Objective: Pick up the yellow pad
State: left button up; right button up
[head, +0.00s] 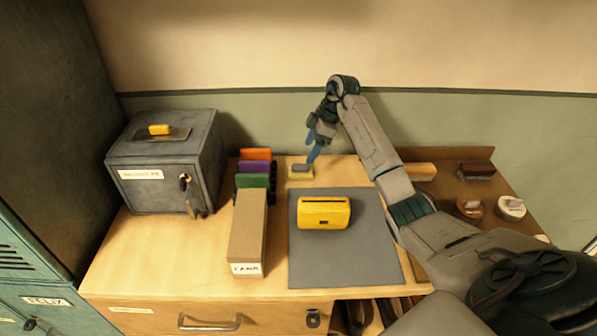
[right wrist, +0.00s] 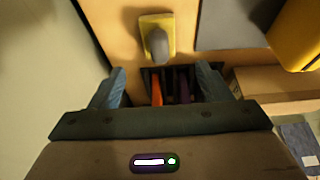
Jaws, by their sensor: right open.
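A small yellow pad (head: 300,176) with a grey grip on top rests on the wooden desktop near the wall. It also shows in the right wrist view (right wrist: 145,48), upper middle, beyond my fingertips. My left gripper is not in view.
A black rack with orange, purple and green pieces (head: 254,168) stands left of the pad. A yellow case (head: 323,216) sits on a grey mat (head: 345,265). A long cardboard box (head: 248,225), a dark metal box (head: 155,185) and a brown tray (head: 450,155) are nearby.

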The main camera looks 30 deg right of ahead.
aim_at(301, 165)
jog(key=shift+s+p+x, duration=0.1)
jog(key=shift+p+x, duration=0.05)
jog(key=shift+x, duration=0.45)
jog(key=shift+s+p+x, duration=0.15)
jog(key=shift+x, duration=0.5)
jog(key=p+x, duration=0.1)
jog(key=x, duration=0.1)
jog(key=p+x, duration=0.1)
jog(key=x, duration=0.1)
jog(key=shift+w+a+f, duration=0.15)
jog(key=shift+w, duration=0.25)
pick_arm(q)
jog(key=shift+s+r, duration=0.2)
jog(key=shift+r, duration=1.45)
pick_arm(e)
jog(key=shift+w+a+f, duration=0.1)
jog(key=shift+a+f, duration=0.05)
jog(key=shift+f, duration=0.4)
jog(key=c, duration=1.1)
notch_tip(301, 165, up, 9)
jog(key=b, duration=0.2)
jog(key=shift+b, duration=0.3)
jog(key=shift+c, duration=0.2)
jog(key=shift+r, duration=0.55)
jog(key=o, duration=0.5)
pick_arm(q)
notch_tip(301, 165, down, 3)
pick_arm(e)
jog(key=c, duration=0.3)
jog(key=shift+c, duration=0.2)
